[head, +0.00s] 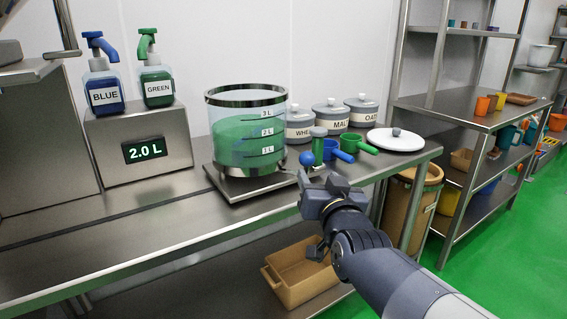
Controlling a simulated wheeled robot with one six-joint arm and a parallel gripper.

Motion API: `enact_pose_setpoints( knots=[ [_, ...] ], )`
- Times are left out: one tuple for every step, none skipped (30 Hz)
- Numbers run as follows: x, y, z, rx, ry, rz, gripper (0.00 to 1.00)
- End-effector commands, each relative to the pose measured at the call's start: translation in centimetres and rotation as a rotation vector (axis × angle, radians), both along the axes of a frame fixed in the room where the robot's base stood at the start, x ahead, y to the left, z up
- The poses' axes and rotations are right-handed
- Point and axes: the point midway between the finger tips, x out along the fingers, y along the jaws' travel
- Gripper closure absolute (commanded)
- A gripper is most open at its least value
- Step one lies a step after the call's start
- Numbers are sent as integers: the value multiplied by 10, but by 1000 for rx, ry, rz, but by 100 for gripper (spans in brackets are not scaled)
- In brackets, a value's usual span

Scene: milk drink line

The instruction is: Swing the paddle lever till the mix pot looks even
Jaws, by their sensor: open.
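The mix pot (245,135) is a clear cylinder with a dark metal rim, standing on a metal base plate on the bench. It holds green liquid, with its top near or a little above the 2 L mark; fine streaks cannot be made out. A blue ball knob (307,158) at the pot's lower right appears to be the end of the paddle lever; the paddle is not clearly visible. My gripper (322,190) is open and empty, in front of and below the knob in the picture, apart from it.
Blue (104,92) and green (156,86) pump bottles stand on a metal box reading 2.0 L. The bench front left is clear.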

Motion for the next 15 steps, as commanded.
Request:
enact_pose_setpoints(
  knots=[
    [3, -2, 3, -11, -4, -4, 46],
    [5, -4, 5, -21, -9, -8, 46],
    [9, -7, 8, -42, -18, -12, 46],
    [13, -10, 11, -61, -28, -16, 46],
    [17, -14, 13, -82, -38, -18, 46],
    [22, -18, 17, -112, -53, -19, 46],
    [26, -22, 19, -138, -66, -17, 46],
    [31, -25, 21, -165, -79, -12, 46],
    [35, -29, 23, -198, -96, -1, 46],
    [38, -31, 24, -221, -107, 10, 46],
    [41, -34, 24, -244, -119, 22, 46],
    [43, -36, 24, -270, -130, 43, 46],
    [45, -38, 24, -289, -138, 61, 46],
    [46, -39, 23, -305, -145, 81, 46],
    [46, -40, 22, -324, -154, 111, 46]
  ],
)
